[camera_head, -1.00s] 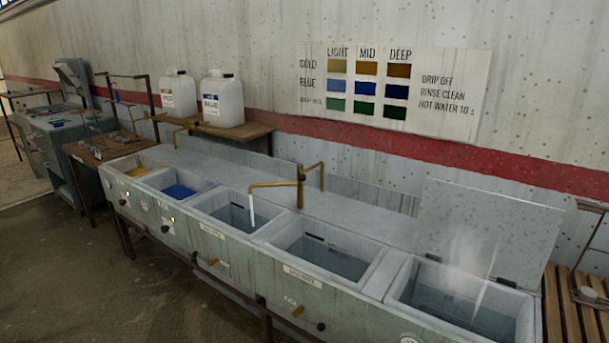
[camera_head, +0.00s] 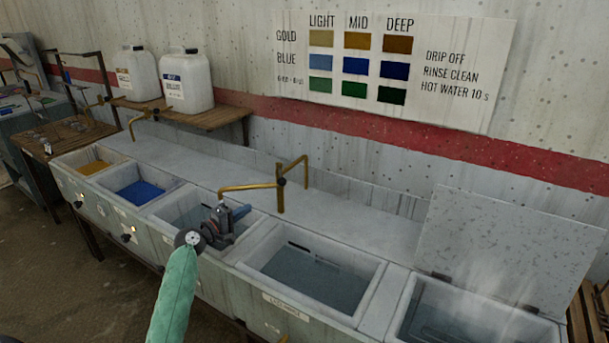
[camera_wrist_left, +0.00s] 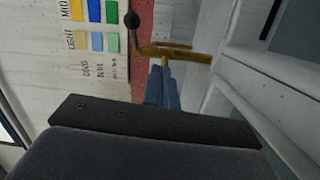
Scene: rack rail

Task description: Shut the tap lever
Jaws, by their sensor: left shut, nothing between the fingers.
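The brass tap (camera_head: 281,193) rises from the ledge behind the sinks, with one arm reaching left over a water-filled basin (camera_head: 180,209) and another angled up to the right. My left gripper (camera_head: 244,210) is shut and empty, in front of and below the left spout, apart from the knob in this view. The gripper covers the area below the spout, so I cannot tell whether water runs. My right gripper is not in view.
Basins with gold (camera_head: 95,167) and blue (camera_head: 140,192) dye lie left. A water basin (camera_head: 310,280) lies right, then a steaming one with a raised lid (camera_head: 505,245). White jugs (camera_head: 186,82) stand on a wooden shelf (camera_head: 215,118). The ledge's right part is clear.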

